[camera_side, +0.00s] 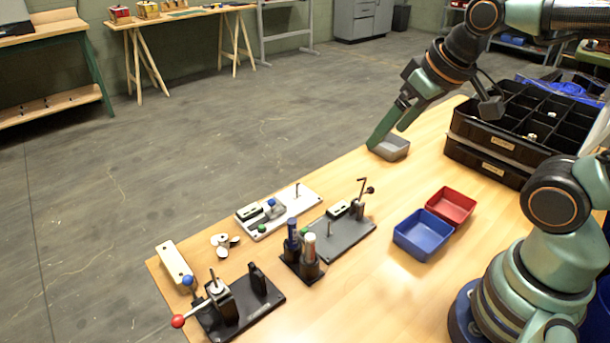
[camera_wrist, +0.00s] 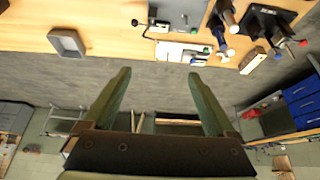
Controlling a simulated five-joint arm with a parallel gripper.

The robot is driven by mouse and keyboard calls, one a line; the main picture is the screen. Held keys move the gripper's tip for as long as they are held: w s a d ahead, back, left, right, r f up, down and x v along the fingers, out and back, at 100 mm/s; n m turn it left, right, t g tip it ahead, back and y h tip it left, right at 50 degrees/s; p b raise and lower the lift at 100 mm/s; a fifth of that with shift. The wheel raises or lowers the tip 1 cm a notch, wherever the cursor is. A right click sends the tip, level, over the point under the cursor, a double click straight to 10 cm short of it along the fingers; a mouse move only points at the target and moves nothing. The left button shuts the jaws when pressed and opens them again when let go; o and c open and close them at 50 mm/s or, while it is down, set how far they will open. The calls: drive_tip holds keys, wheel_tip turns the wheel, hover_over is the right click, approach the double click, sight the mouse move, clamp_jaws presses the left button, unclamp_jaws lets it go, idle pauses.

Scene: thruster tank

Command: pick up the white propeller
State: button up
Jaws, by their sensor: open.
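The white propeller (camera_side: 224,244) lies flat on the wooden table in the side view, between a white plate with parts on it and a small white block. In the wrist view it appears only as a small pale shape (camera_wrist: 222,57) near the table edge, too small to make out well. My gripper (camera_side: 388,131) is at the far edge of the table by a small grey tray, well to the right of the propeller and apart from it. In the wrist view its two green fingers (camera_wrist: 158,76) are spread with nothing between them.
The grey tray (camera_side: 392,148) stands below the fingers. A blue bin (camera_side: 423,235), a red bin (camera_side: 451,205) and black divided crates (camera_side: 497,163) are to the right. The white plate (camera_side: 262,229), white block (camera_side: 174,263), dark holder (camera_side: 301,266) and lever fixture (camera_side: 238,310) surround the propeller.

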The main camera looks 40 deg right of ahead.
drive_tip(key=w+a+r+n+g, duration=0.2)
drive_tip(key=w+a+n, duration=0.1)
drive_tip(key=w+a, duration=0.3)
drive_tip(key=n+g, duration=0.4)
drive_tip(key=n, duration=0.3)
hover_over(223, 249)
wheel_tip(223, 249, down, 15)
wheel_tip(223, 249, down, 11)
drive_tip(key=shift+w+d+f, duration=0.1)
drive_tip(key=shift+f, duration=0.1)
drive_tip(key=c, duration=1.4)
drive_tip(key=shift+r, duration=0.1)
wheel_tip(223, 249, up, 20)
drive_tip(key=shift+f, duration=0.1)
